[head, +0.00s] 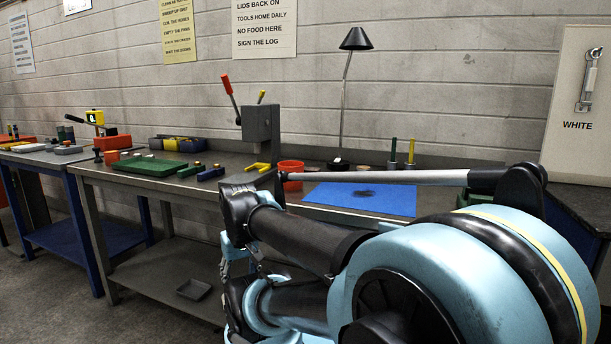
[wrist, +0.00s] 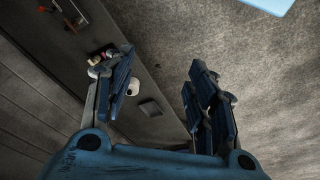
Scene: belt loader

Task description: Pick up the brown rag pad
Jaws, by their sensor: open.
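I cannot make out the brown rag pad for sure in either view. A small brown piece (head: 363,168) lies at the back of the grey bench, right of the lamp base, too small to identify. My gripper (wrist: 162,88) is open in the wrist view, its two dark blue fingers well apart with nothing held between them. In the head view my arm stands in front of the bench and hides part of its front and right side.
The grey bench (head: 140,183) carries a green tray (head: 150,165), a grey lever press (head: 261,135), an orange-red tub (head: 291,172), a blue mat (head: 362,197) with a dark smudge, and a lamp (head: 355,40). A grey dish (head: 194,289) lies below.

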